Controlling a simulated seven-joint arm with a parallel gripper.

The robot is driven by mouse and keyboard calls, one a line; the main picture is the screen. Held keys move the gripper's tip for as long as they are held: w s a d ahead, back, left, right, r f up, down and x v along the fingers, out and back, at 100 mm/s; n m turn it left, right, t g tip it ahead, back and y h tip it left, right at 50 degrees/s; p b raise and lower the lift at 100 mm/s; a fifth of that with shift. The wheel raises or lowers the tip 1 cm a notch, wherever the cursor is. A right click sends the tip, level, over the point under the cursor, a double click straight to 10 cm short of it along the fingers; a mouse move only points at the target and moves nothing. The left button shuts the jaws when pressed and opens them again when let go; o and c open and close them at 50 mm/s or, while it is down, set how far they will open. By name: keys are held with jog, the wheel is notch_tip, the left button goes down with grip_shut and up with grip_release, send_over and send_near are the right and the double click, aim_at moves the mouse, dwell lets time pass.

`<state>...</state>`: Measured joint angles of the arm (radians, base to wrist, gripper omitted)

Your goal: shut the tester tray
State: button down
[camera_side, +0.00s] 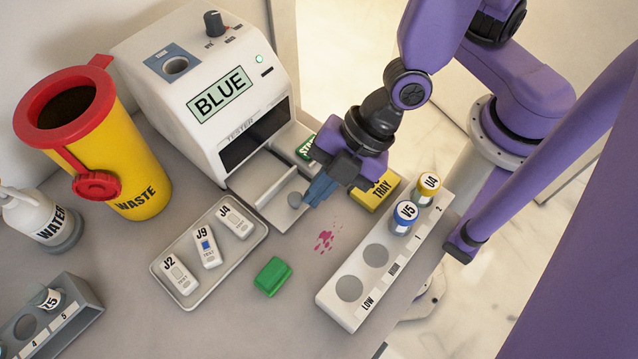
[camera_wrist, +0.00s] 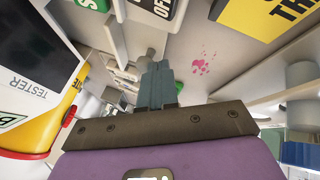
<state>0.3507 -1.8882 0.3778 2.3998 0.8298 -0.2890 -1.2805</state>
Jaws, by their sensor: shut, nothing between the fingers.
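The white tester (camera_side: 215,85) stands at the back, its display reading BLUE. Its tray (camera_side: 268,190) sticks out from the dark slot at the front, with a round grey knob (camera_side: 295,199) at its front end. My gripper (camera_side: 316,192) is shut and empty, with its blue-grey fingers just to the right of the knob. I cannot tell whether they touch it. In the wrist view the shut fingers (camera_wrist: 157,85) point away from the camera, and part of the tester (camera_wrist: 35,60) shows at the left.
In front lie a green block (camera_side: 272,276), a pink stain (camera_side: 325,241), a tray of test cassettes (camera_side: 222,262) and a vial rack (camera_side: 345,315). A yellow waste bin (camera_side: 120,170) stands left.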

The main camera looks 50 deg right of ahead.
jog(key=shift+w, duration=0.1)
send_over(282, 162)
jog(key=s+a, duration=0.2)
jog(key=s, duration=0.1)
jog(key=shift+w, duration=0.15)
dwell(0.3)
jog(key=shift+r, duration=0.1)
jog(key=s+d+r+m+g+h, duration=0.1)
jog(key=s+d+r+m+h, duration=0.1)
jog(key=d, duration=0.6)
jog(key=s+d+r+m+h, duration=0.2)
jog(key=s+d+r+m, duration=0.2)
jog(key=d, duration=0.5)
jog(key=s+d+r+m+g+h, duration=0.1)
jog(key=s+d+r+m, duration=0.2)
jog(key=d, duration=0.5)
jog(key=shift+d+r+m+g+h, duration=0.15)
jog(key=shift+r+m+g+h, duration=0.15)
jog(key=shift+m+h, duration=0.1)
dwell(0.5)
dwell(0.9)
